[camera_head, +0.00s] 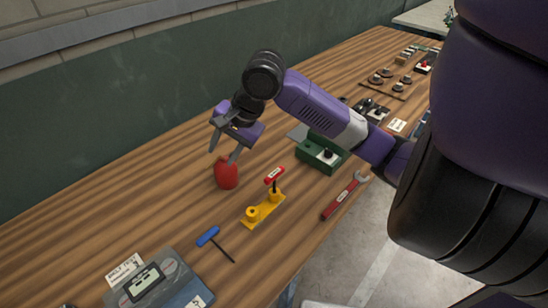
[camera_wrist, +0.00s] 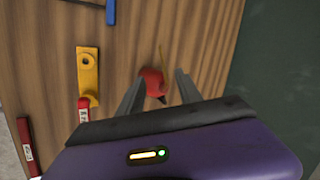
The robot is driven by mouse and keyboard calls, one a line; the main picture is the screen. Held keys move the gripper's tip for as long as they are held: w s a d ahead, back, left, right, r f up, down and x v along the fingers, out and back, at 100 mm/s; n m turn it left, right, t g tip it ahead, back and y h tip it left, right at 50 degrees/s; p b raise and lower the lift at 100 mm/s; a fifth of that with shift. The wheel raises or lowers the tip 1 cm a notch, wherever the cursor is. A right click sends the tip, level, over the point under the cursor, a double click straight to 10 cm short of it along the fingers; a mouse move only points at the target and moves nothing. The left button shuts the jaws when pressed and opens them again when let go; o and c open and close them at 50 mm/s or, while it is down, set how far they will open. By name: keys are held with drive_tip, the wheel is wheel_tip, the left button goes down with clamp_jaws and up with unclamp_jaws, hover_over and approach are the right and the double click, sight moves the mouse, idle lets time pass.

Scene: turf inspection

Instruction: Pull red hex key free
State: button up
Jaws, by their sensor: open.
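The red hex key (camera_head: 274,175) stands upright in one end of a yellow holder (camera_head: 262,210), its red T-handle on top. In the wrist view its red handle (camera_wrist: 84,109) is at the lower end of the yellow holder (camera_wrist: 87,70), left of my fingers. The holder's other end has an empty-looking hole. My gripper (camera_head: 223,154) is open and empty, above a red rounded container to the left of the hex key in the head view. In the wrist view that container shows between my open fingers (camera_wrist: 159,76). I cannot tell whether they touch it.
The red container (camera_head: 226,174) has a thin spout in the wrist view. A blue T-handled key (camera_head: 209,236) lies in front of the holder. A red wrench (camera_head: 342,198) and a green box (camera_head: 318,154) are to the right. A dark green wall (camera_head: 110,120) runs behind.

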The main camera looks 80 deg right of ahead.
sight(274, 182)
drive_tip(key=s+f+m+g, duration=0.1)
drive_tip(key=s, duration=0.3)
drive_tip(key=s+d+f+m+g, duration=0.1)
drive_tip(key=s+m+g, duration=0.1)
drive_tip(key=s, duration=0.2)
drive_tip(key=s+f+m+g, duration=0.1)
drive_tip(key=s+g, duration=0.1)
drive_tip(key=s, duration=0.2)
drive_tip(key=shift+s+d, duration=0.15)
drive_tip(key=shift+d, duration=0.05)
drive_tip(key=shift+s+f+m, duration=0.2)
drive_tip(key=shift+s+m, duration=0.05)
drive_tip(key=shift+m, duration=0.05)
drive_tip(key=shift+w+f, duration=0.1)
drive_tip(key=shift+f, duration=3.6)
drive_tip(key=c, duration=0.8)
clamp_jaws()
